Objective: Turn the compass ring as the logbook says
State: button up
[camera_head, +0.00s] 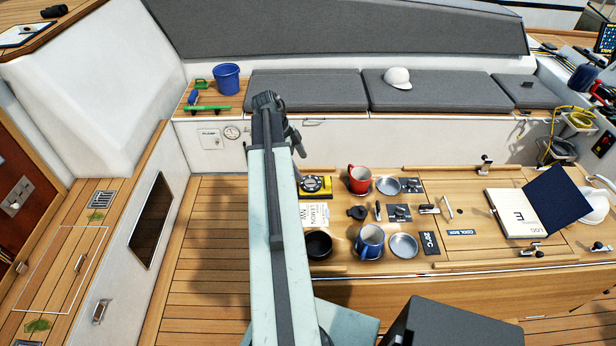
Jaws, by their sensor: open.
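The compass (315,185) is a yellow square base with a black round dial, on the wooden table just right of my arm. Its left edge is close behind my arm, and its ring marks are too small to read. The logbook (520,213) lies open at the table's right, with a dark blue cover; its white page reads "LOG" and a large "E".
A card reading "LEMON NW" (315,216) lies in front of the compass. A red mug (360,179), a blue mug (369,242), a black bowl (318,244) and metal dishes (403,246) crowd nearby. The deck floor (210,240) left of my arm is clear.

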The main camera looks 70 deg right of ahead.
aim_at(311, 183)
jog(key=b+x, duration=0.7)
jog(key=x, duration=0.1)
